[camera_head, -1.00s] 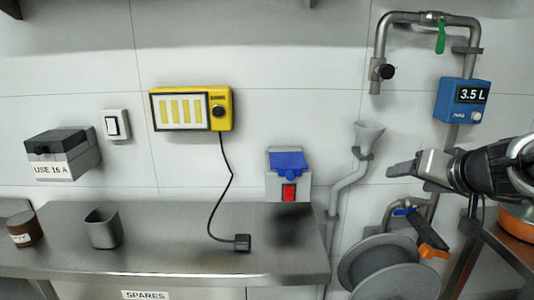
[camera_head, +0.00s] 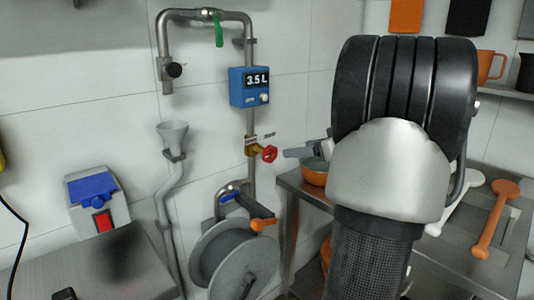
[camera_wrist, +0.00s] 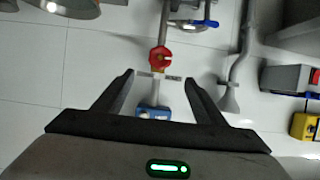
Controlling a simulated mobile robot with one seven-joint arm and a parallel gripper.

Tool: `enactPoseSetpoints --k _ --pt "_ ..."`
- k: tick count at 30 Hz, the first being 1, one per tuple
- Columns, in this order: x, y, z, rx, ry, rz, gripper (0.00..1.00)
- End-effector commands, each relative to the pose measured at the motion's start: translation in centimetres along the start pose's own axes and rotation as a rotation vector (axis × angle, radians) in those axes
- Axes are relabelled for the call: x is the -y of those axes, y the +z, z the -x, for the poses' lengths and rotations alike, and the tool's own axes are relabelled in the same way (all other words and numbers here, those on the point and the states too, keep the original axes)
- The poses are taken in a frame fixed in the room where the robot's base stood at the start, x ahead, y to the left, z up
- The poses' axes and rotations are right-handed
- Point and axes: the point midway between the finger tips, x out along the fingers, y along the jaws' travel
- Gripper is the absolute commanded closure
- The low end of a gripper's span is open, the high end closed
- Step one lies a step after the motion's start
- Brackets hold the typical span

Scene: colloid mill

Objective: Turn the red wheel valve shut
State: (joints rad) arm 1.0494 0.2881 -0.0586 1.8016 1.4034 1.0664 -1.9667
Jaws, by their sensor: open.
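The red wheel valve (camera_head: 270,153) sits on a brass body on the vertical wall pipe, below the blue 3.5 L meter (camera_head: 249,86). My gripper (camera_head: 298,152) shows just right of the wheel in the head view, mostly hidden behind my arm. In the wrist view the red wheel (camera_wrist: 161,58) is ahead of and centred between the fingers of my open gripper (camera_wrist: 158,80). Nothing is between the fingers but a view of the wall and the meter (camera_wrist: 153,113). I cannot tell the gap to the wheel.
A funnel pipe (camera_head: 172,140) runs to the left. A metal table (camera_head: 310,190) with an orange pan (camera_head: 315,175) stands to the right. Wall around the wheel is clear.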

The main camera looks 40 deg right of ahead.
Motion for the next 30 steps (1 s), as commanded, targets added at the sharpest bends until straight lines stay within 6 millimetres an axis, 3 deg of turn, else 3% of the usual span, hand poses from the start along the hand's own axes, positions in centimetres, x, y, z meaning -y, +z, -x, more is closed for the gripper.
enactPoseSetpoints --k 12,18,24,30 --pt "0.1 0.1 -9.3 0.003 -0.003 -0.001 0.35" --pt "0.1 0.1 -12.9 0.003 -0.001 -0.002 0.35" --pt "0.1 0.1 -14.9 0.002 0.001 -0.001 0.35" --pt "0.0 0.1 -15.3 0.002 0.002 -0.001 0.35"
